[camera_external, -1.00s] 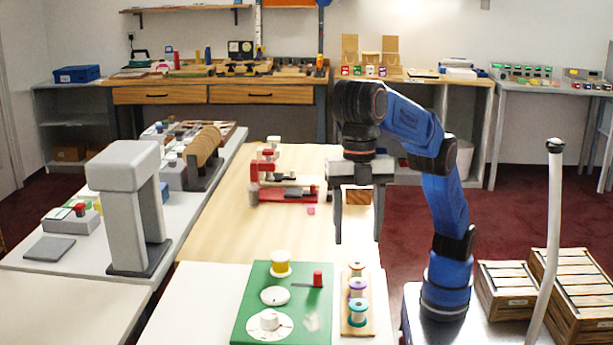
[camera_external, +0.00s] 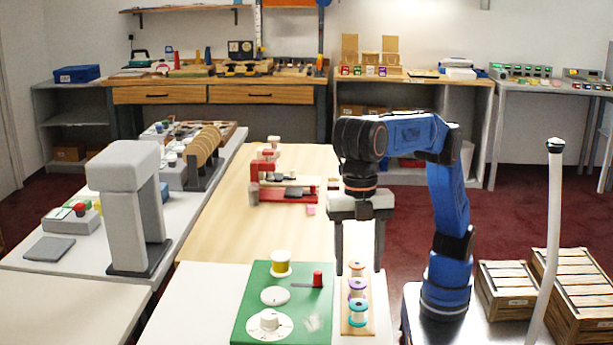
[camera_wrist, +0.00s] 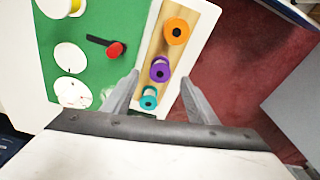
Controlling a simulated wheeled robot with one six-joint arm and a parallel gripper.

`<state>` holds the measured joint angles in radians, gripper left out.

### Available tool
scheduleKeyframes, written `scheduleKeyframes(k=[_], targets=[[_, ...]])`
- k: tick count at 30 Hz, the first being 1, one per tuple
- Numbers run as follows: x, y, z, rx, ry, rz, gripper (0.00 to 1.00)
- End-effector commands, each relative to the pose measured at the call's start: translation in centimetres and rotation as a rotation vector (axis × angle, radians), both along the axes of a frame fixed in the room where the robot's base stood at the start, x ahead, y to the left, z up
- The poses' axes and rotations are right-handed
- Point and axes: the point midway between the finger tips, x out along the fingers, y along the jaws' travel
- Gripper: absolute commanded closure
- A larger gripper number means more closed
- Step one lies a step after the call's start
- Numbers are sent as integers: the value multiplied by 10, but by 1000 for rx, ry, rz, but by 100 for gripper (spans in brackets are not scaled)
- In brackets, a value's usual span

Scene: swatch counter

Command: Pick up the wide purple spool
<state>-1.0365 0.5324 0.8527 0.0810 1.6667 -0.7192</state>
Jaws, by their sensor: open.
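The wide purple spool (camera_external: 357,287) stands upright in the middle of a wooden strip (camera_external: 345,325), between an orange spool (camera_external: 357,269) and a teal spool (camera_external: 358,312). In the wrist view the purple spool (camera_wrist: 160,69) shows from above, with the orange spool (camera_wrist: 176,31) and the teal spool (camera_wrist: 149,98) on either side. My gripper (camera_external: 359,270) is open and empty, its fingers pointing down above the far end of the strip. In the wrist view the fingertips (camera_wrist: 160,78) appear on both sides of the spool row. I cannot tell their exact height above the spools.
A green board (camera_external: 250,310) left of the strip carries a yellow-based white spool (camera_external: 281,264), a red knob (camera_external: 317,279) and white discs. A red device (camera_external: 265,180) stands farther back on the wooden table. Red floor shows right of the strip.

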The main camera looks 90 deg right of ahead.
Motion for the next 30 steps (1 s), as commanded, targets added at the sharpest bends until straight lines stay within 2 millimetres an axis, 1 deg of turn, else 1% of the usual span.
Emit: scheduleKeyframes(k=[5,12,15,18,24,25,26,27,30], targets=[[-1,1,-15,0,0,0,47],[-2,5,-46,-1,0,0,47],[-2,6,-55,-1,0,0,47],[-2,7,-59,1,-1,0,47],[-2,7,-59,1,-1,0,47],[-2,7,-59,1,-1,0,52],[-2,7,-59,1,-1,0,59],[-2,7,-59,0,-1,0,69],[-2,7,-59,0,-1,0,91]])
